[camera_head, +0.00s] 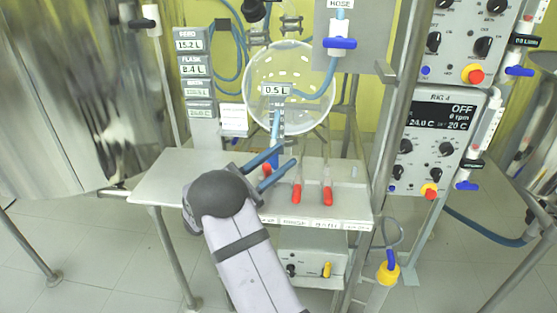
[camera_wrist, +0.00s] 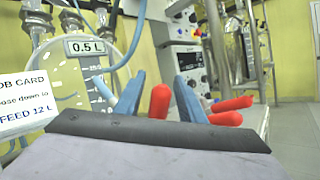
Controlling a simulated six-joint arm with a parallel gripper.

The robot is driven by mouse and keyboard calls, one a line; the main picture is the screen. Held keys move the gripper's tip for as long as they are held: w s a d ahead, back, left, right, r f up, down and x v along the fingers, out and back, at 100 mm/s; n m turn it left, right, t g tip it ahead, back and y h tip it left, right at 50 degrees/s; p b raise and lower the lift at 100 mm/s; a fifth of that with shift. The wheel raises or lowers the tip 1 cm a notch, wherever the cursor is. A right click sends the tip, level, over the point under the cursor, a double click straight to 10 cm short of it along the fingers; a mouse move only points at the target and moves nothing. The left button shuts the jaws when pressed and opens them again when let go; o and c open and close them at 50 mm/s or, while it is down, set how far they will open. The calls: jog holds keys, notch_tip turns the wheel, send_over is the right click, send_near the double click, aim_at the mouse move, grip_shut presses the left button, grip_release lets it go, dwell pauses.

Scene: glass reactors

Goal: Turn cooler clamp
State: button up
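Several red-tipped handles stand at the front of the metal shelf: one in the middle (camera_head: 297,194), one to its right (camera_head: 328,197), and one partly hidden behind my gripper (camera_head: 267,169). The shelf-edge labels are too small to show which handle is the cooler clamp. My gripper (camera_head: 287,154) is open, its two blue fingers apart above the shelf, left of the middle handle. In the wrist view, an upright red handle (camera_wrist: 159,104) appears between the fingers; contact cannot be told. More red handles (camera_wrist: 231,103) point right, beyond the right finger.
The round glass flask (camera_head: 313,73) with a 0.5 L label hangs behind the shelf (camera_head: 170,180), with blue hoses around it. A blue valve handle (camera_head: 340,43) is above. Control boxes (camera_head: 435,140) stand at right. A job card (camera_wrist: 25,98) shows at left in the wrist view.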

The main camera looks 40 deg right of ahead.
jog(key=shift+b+v, duration=0.4)
jog(key=shift+v, duration=3.25)
